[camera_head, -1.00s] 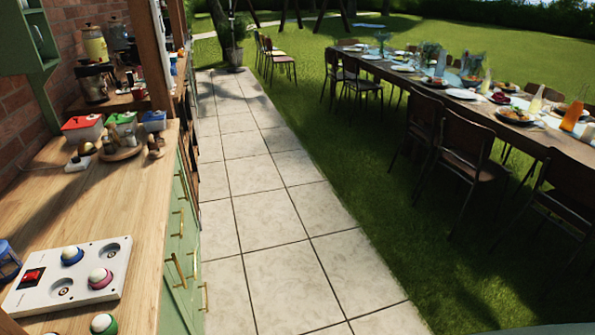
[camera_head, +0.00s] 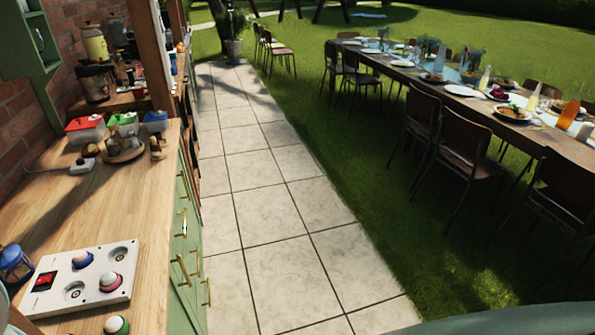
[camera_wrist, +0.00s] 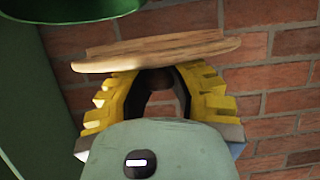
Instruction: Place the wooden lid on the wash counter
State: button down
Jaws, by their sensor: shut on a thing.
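In the wrist view my gripper (camera_wrist: 160,92) has its yellow ridged fingers closed around the dark knob under a round wooden lid (camera_wrist: 157,53). The lid is seen nearly edge-on, lying across above the fingertips, with a brick wall behind it. My gripper and the lid do not show in the head view. A wooden counter (camera_head: 115,212) with green drawers runs along the left of the head view; I cannot tell whether it is the wash counter.
On the counter are a white panel with coloured knobs (camera_head: 125,288), a blue lantern (camera_head: 14,263), and red (camera_head: 85,128), green (camera_head: 124,122) and blue-lidded boxes (camera_head: 155,120). The paved path (camera_head: 265,212) is clear. Chairs and a laid table (camera_head: 440,78) stand on the right.

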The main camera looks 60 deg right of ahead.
jog(key=w+d+p, duration=0.1)
jog(key=w, duration=0.1)
jog(key=w+d+p, duration=0.1)
jog(key=w, duration=0.1)
jog(key=shift+w+d+f, duration=0.1)
jog(key=shift+d, duration=0.1)
jog(key=f, duration=0.2)
jog(key=w+f, duration=0.1)
jog(key=shift+d+f+p, duration=0.2)
jog(key=shift+d+p, duration=0.05)
jog(key=shift+p, duration=0.15)
jog(key=shift+f, duration=0.2)
jog(key=c, duration=0.9)
grip_release()
jog(key=shift+s, duration=0.15)
